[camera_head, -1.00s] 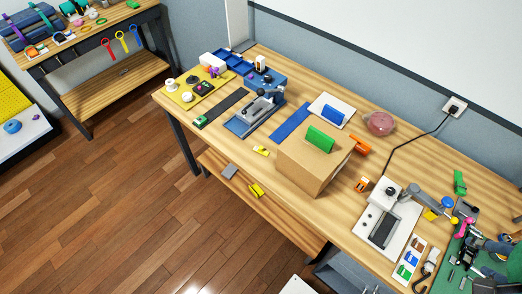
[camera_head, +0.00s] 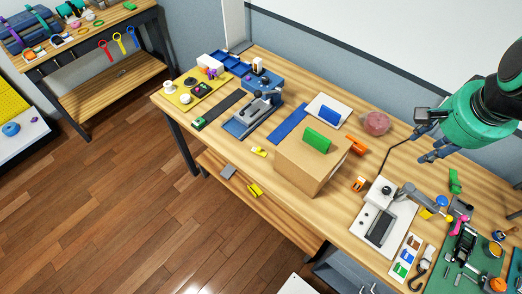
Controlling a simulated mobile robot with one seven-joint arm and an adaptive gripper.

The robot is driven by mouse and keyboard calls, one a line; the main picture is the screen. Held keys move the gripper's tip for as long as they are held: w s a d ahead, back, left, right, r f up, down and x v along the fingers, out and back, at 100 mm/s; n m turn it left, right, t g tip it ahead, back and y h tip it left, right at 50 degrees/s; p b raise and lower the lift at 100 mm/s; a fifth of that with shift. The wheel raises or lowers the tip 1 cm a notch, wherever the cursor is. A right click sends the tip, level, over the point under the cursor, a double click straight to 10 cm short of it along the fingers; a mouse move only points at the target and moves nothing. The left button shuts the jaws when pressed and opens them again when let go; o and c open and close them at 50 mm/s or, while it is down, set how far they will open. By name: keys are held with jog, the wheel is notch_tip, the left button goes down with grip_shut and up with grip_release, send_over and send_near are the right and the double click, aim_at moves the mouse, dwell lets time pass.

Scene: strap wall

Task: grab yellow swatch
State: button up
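A small yellow piece with a pale part (camera_head: 259,151) lies on the workbench near its front edge, left of the cardboard box. Another yellow piece (camera_head: 255,190) lies on the lower shelf beneath. I cannot tell which of them is the yellow swatch. My gripper (camera_head: 421,144) is at the upper right, above the back of the bench, far from both pieces. Its fingers look apart, with nothing seen between them.
The cardboard box (camera_head: 305,168) with a green block (camera_head: 318,140) on top stands mid-bench. A blue strap (camera_head: 288,123) lies left of it. A white-based press (camera_head: 380,222), a swatch card (camera_head: 405,256) and a green mat (camera_head: 447,277) with tools crowd the right end.

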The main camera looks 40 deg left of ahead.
jog(key=w+a+f+m+g, duration=0.1)
jog(key=w+a+f, duration=0.1)
jog(key=a, duration=0.5)
jog(key=w+a+f, duration=0.3)
jog(key=a, duration=0.3)
jog(key=m+g+h+p, duration=0.1)
jog(key=m+g+p, duration=0.1)
jog(key=m+p, duration=0.1)
send_over(259, 148)
notch_tip(259, 148, down, 24)
jog(key=shift+f, duration=4.25)
